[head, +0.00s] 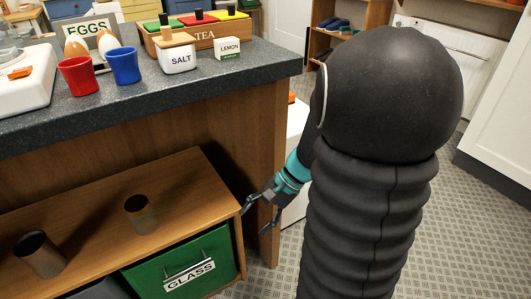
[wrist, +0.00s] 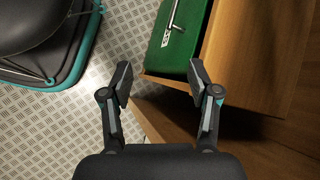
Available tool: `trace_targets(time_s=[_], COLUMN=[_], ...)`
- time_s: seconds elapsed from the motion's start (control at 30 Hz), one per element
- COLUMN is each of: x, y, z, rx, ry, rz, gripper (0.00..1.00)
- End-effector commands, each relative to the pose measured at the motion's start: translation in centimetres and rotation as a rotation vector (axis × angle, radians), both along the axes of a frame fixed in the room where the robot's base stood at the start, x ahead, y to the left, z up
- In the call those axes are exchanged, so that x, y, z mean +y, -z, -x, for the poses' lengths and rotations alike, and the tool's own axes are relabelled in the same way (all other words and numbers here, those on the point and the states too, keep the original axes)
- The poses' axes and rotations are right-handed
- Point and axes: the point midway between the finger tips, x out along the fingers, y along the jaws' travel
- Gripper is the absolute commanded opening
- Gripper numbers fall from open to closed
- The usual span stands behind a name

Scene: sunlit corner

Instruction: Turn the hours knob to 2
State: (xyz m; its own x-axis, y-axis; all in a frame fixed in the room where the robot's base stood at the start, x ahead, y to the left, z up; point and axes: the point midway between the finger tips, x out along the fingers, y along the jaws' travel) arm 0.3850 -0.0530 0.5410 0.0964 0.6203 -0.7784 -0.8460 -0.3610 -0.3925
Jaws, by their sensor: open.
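I cannot make out an hours knob in either view. My gripper (head: 256,217) is low beside the right end of the wooden shelf unit, below the counter's corner. In the wrist view my gripper (wrist: 160,76) is open, its two fingers wide apart with nothing between them. A white object (head: 296,150) with an orange bit on top is partly hidden behind the counter's end and my arm. I cannot tell whether it carries the knob.
The dark counter (head: 190,95) holds red and blue cups, a salt jar (head: 177,58) and a tea box (head: 205,38). The green glass bin (head: 180,262) sits in the shelf unit and also shows in the wrist view (wrist: 178,42). Patterned floor (head: 450,240) lies open at right.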

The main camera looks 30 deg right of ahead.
Motion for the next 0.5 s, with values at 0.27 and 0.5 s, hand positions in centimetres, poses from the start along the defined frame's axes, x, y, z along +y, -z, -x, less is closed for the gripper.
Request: trace_targets(time_s=[0.27,0.5], x=[-5.2,-10.1], y=[6.6,12.1], z=[-2.7,-3.8], rx=[0.138,0.205], ry=[0.377,0.682], rz=[-0.322,-0.567], gripper=[0.61,0.61])
